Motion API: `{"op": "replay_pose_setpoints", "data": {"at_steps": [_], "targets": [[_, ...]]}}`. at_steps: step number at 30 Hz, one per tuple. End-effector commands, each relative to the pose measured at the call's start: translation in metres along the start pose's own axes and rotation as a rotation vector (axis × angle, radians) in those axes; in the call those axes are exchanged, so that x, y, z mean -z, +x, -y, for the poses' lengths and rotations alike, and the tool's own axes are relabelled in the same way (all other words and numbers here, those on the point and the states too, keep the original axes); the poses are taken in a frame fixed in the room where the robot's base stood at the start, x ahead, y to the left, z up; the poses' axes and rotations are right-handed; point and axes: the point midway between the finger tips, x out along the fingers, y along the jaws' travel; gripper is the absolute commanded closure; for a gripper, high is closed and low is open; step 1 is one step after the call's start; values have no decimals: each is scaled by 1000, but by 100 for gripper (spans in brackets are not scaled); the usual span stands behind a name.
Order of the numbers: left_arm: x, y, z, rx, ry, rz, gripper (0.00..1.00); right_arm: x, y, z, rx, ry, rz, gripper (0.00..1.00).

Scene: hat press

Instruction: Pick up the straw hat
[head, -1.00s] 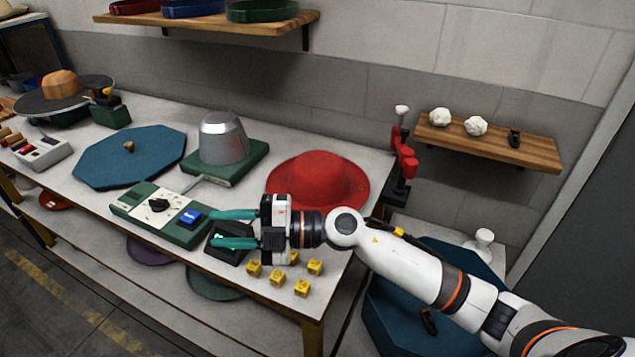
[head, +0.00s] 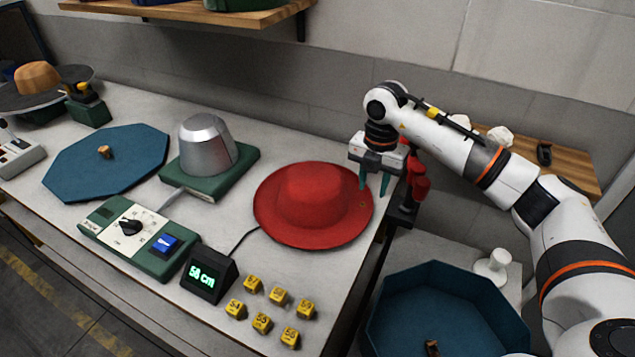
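A red wide-brimmed hat (head: 308,198) lies brim down near the right end of the workbench; I cannot tell whether it is straw. A tan rounded crown (head: 37,76) on a dark grey brim or disc is at the far left. My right gripper (head: 374,184) points down at the back right edge of the red brim. Its two green fingers are apart with nothing clearly between them. I cannot tell whether they touch the brim or hover above it. My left gripper is not in view.
A metal hat block (head: 207,143) stands on a green base left of the hat. A control box (head: 137,238), a display reading "58 cm" (head: 208,273) and several yellow number cubes (head: 262,323) are in front. A red clamp-like tool (head: 416,185) and blue tray (head: 440,310) are right.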

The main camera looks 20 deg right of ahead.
Motion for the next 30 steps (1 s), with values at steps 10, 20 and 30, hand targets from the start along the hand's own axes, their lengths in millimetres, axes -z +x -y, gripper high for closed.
{"op": "replay_pose_setpoints", "data": {"at_steps": [10, 20, 30], "targets": [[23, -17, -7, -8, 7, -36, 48, 1, 48, -2, -9, 5, -1, 64], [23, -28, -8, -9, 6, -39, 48, 0, 78, 0, -8, 4, 0, 64], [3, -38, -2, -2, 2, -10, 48, 1, 118, 3, -5, 3, -2, 64]]}}
